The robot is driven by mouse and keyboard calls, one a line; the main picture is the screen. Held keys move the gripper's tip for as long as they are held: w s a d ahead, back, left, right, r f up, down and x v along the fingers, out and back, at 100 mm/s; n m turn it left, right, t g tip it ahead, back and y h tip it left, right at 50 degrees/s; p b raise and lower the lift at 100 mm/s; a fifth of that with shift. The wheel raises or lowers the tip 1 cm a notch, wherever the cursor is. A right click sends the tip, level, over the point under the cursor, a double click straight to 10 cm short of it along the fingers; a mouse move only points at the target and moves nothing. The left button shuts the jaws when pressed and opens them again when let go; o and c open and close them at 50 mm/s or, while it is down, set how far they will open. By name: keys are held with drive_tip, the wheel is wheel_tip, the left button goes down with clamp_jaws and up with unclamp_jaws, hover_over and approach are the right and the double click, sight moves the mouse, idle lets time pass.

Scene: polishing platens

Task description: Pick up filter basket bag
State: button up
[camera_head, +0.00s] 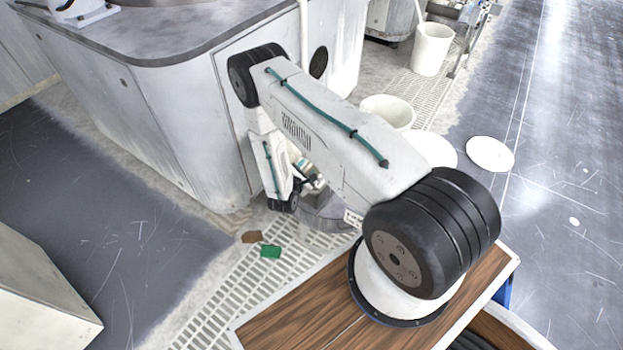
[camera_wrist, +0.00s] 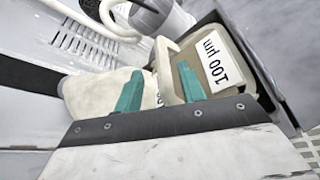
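My gripper (camera_wrist: 160,68) shows two teal fingers standing apart in the wrist view. A cream handle-like strip (camera_wrist: 163,57) rises between them, and I see no finger pressed on it. It belongs to what looks like the filter basket bag: a pale, rounded cloth body (camera_wrist: 90,95) lies left of the fingers. A tan part with a white "100 µm" label (camera_wrist: 213,60) lies to the right, just beyond the right finger. The bag's lower part is hidden by the gripper body. In the head view my gripper is mostly hidden behind my arm, low beside the grey cabinet.
A grey cabinet (camera_head: 170,110) stands close left of my arm. White buckets (camera_head: 432,48) (camera_head: 388,108) and round white discs (camera_head: 490,154) are on the right. A green piece (camera_head: 270,251) and a brown piece (camera_head: 252,237) lie on the floor grating (camera_head: 235,300).

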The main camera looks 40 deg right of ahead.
sight(309, 166)
drive_tip(key=x, duration=0.5)
drive_tip(key=shift+d+f, duration=0.1)
drive_tip(key=shift+f, duration=0.25)
clamp_jaws()
